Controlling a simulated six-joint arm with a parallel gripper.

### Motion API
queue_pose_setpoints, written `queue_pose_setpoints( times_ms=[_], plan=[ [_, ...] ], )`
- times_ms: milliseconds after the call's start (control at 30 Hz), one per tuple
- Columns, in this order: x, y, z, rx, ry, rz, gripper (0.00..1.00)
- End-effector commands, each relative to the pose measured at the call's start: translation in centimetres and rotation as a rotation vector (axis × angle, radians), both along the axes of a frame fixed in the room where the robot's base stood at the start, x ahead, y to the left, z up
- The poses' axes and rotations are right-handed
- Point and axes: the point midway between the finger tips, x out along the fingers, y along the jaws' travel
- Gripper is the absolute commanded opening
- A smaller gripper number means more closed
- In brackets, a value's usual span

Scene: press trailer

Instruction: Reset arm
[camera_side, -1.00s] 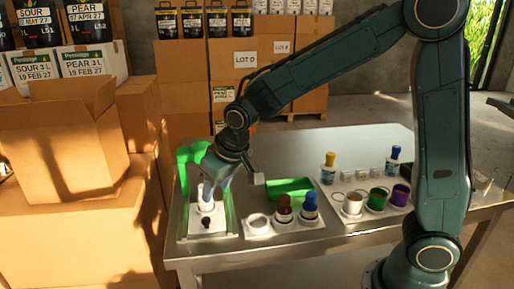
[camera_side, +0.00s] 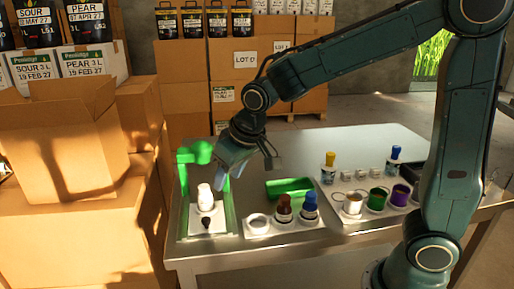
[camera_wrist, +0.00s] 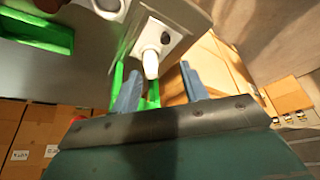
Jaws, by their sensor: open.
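My gripper (camera_side: 229,175) is open and empty above the left end of the metal table. Its two blue-grey fingers also show in the wrist view (camera_wrist: 161,90), spread apart. A white bottle (camera_side: 205,197) stands upright on a white base with a dark knob, inside the green frame (camera_side: 231,212). In the wrist view the white bottle (camera_wrist: 152,62) shows beyond the fingers, apart from them.
Cups (camera_side: 377,199) and more bottles stand to the right. Cardboard boxes (camera_side: 65,150) are stacked left of the table. The table's back middle (camera_side: 300,145) is clear.

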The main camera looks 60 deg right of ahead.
Motion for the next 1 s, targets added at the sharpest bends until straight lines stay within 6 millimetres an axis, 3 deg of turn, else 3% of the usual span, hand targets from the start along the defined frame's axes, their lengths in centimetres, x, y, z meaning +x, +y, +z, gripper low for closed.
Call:
queue_pose_setpoints(
  times_ms=[200,500,1000],
  plan=[
    [-3.8,-2.0,2.7,0.007,-0.020,-0.006,0.44],
    [-10.0,-4.2,5.2,0.010,-0.045,-0.006,0.44],
    [-19.6,-6.3,5.8,-0.001,-0.084,-0.002,0.44]
  ],
)
